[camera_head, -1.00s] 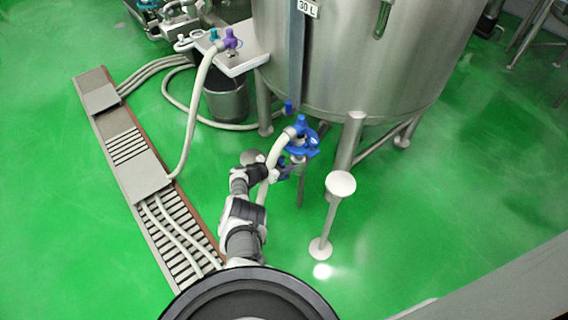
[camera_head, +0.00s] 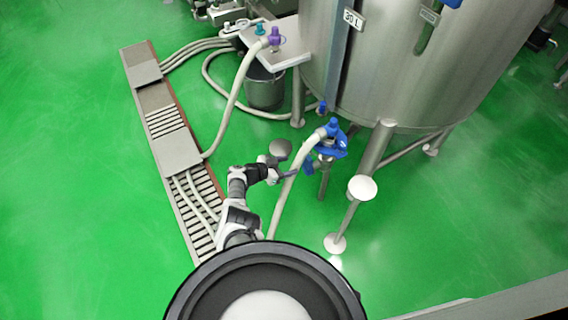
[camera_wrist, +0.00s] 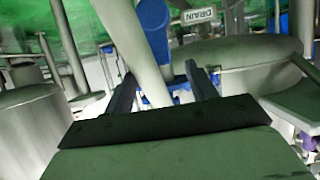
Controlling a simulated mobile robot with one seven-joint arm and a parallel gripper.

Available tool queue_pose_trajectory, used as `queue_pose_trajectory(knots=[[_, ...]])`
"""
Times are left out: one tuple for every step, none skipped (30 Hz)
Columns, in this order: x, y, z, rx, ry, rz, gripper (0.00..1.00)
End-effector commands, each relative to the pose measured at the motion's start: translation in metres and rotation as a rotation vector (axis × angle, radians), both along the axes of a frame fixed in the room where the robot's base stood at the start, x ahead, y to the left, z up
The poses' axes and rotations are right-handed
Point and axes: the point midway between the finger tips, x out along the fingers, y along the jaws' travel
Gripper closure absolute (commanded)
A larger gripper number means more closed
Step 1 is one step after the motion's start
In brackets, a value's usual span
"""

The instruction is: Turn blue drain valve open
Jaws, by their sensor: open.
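The blue drain valve (camera_head: 330,148) sits low under the steel tank, with a pale hose (camera_head: 297,178) running down from its blue fitting. A small blue handle-like part (camera_head: 309,164) shows at its lower left. My gripper (camera_head: 291,174) is to the left of the valve, at the hose, apart from the blue part. In the wrist view my open gripper (camera_wrist: 163,86) has the pale hose (camera_wrist: 135,40) passing beyond and between its fingers. A blue fitting (camera_wrist: 153,28) and a blue part (camera_wrist: 160,98) show behind. I cannot tell the handle's exact angle.
The steel tank (camera_head: 400,70) stands above on legs. A grey bucket (camera_head: 264,90) and a grated floor channel (camera_head: 163,125) lie left. A DRAIN label (camera_wrist: 198,16) shows in the wrist view. Green floor is clear at right.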

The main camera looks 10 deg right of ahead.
Motion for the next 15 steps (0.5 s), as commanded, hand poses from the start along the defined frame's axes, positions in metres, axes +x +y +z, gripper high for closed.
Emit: queue_pose_trajectory(knots=[[-0.0007,0.0035,0.0003,-0.002,-0.002,0.003,0.44],[-0.001,0.0052,0.0013,-0.002,-0.003,0.002,0.44],[-0.002,0.0061,0.0022,-0.001,-0.002,0.001,0.44],[-0.0026,0.0073,0.0029,-0.002,-0.002,0.003,0.44],[-0.0031,0.0081,0.0037,-0.002,-0.002,0.003,0.44],[-0.0035,0.0088,0.0048,-0.002,-0.002,0.003,0.44],[-0.0039,0.0097,0.0053,-0.001,-0.002,0.003,0.44],[-0.0044,0.0098,0.006,-0.002,-0.002,0.003,0.44],[-0.0048,0.01,0.0068,-0.002,-0.002,0.003,0.44],[-0.0052,0.0105,0.007,-0.003,-0.001,0.003,0.44],[-0.0054,0.0108,0.0073,-0.003,-0.002,0.004,0.44],[-0.0056,0.0108,0.0077,-0.003,-0.002,0.004,0.44],[-0.0057,0.0108,0.008,-0.003,-0.001,0.003,0.44],[-0.0058,0.0108,0.0081,-0.003,-0.001,0.003,0.44],[-0.0058,0.0108,0.0082,-0.002,-0.001,0.003,0.44]])
